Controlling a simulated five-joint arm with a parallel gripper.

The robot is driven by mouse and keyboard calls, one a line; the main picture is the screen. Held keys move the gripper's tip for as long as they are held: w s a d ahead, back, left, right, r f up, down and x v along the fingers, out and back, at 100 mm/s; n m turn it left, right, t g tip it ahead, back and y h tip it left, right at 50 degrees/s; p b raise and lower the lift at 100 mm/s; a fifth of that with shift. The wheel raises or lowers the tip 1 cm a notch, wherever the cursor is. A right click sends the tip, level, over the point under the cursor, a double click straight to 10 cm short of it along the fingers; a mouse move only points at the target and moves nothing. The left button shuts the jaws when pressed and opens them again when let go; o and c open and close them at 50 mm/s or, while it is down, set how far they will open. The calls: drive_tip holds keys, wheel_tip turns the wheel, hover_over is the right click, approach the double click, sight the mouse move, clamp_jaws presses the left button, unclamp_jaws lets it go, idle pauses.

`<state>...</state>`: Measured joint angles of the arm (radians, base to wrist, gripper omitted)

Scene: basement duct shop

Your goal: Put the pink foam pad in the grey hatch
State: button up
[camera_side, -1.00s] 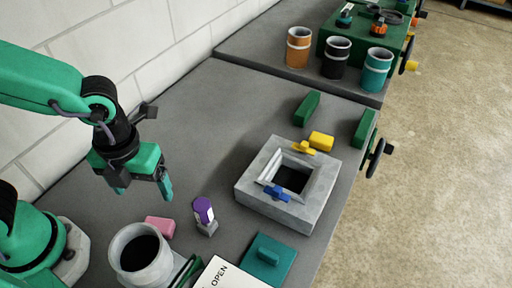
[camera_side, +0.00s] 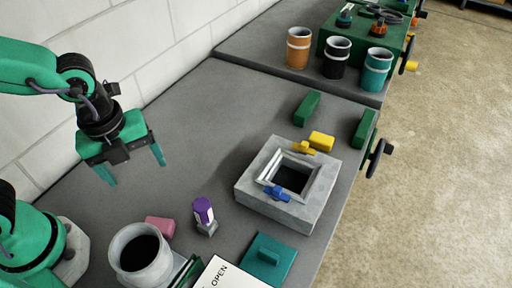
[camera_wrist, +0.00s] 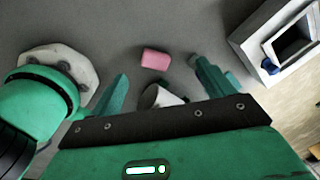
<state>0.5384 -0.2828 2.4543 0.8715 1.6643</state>
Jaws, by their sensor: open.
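The pink foam pad (camera_side: 160,228) lies on the grey bench, just behind the round grey pot. My gripper (camera_side: 134,172) is open and empty, above the bench and apart from the pad, up and left of it in the side view. In the wrist view the pad (camera_wrist: 155,58) shows between my spread fingers, lower down on the bench. The grey hatch (camera_side: 250,197) is a square block with a dark opening, a yellow clamp at its far edge and a blue one at its near edge. The hatch (camera_wrist: 248,38) is partly cut off at the right of the wrist view.
The grey pot (camera_side: 120,262) stands close to the pad. A purple-topped bottle (camera_side: 203,210) stands between pad and hatch. Green blocks (camera_side: 307,106) lie beyond the hatch. The bench behind my gripper is clear.

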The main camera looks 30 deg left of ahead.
drive_tip(key=a+r+n+t, duration=0.2)
drive_tip(key=a+r+n, duration=0.2)
drive_tip(key=n, duration=0.8)
drive_tip(key=w+a+r+n+t, duration=0.1)
drive_tip(key=a+r+n, duration=0.4)
drive_tip(key=n, duration=0.8)
drive_tip(key=a+t, duration=0.1)
drive_tip(key=a, duration=0.2)
drive_tip(key=shift+a+r+t+y, duration=0.15)
drive_tip(key=shift+a+t+y, duration=0.15)
drive_tip(key=shift+a, duration=0.1)
drive_tip(key=shift+o, duration=0.5)
drive_tip(key=s+d+f+n+g, duration=0.1)
drive_tip(key=d+f+g, duration=0.1)
drive_tip(key=d+f, duration=0.3)
drive_tip(key=d+f+n+g, duration=0.1)
drive_tip(key=d+f+n, duration=0.1)
drive_tip(key=d+f, duration=0.3)
drive_tip(key=s+d+f+n+g, duration=0.1)
drive_tip(key=d+f+g, duration=0.1)
drive_tip(key=d+f, duration=0.3)
drive_tip(key=shift+s+d+f+n+g, duration=0.1)
drive_tip(key=shift+s+f+n+g, duration=0.25)
drive_tip(key=shift+f, duration=0.3)
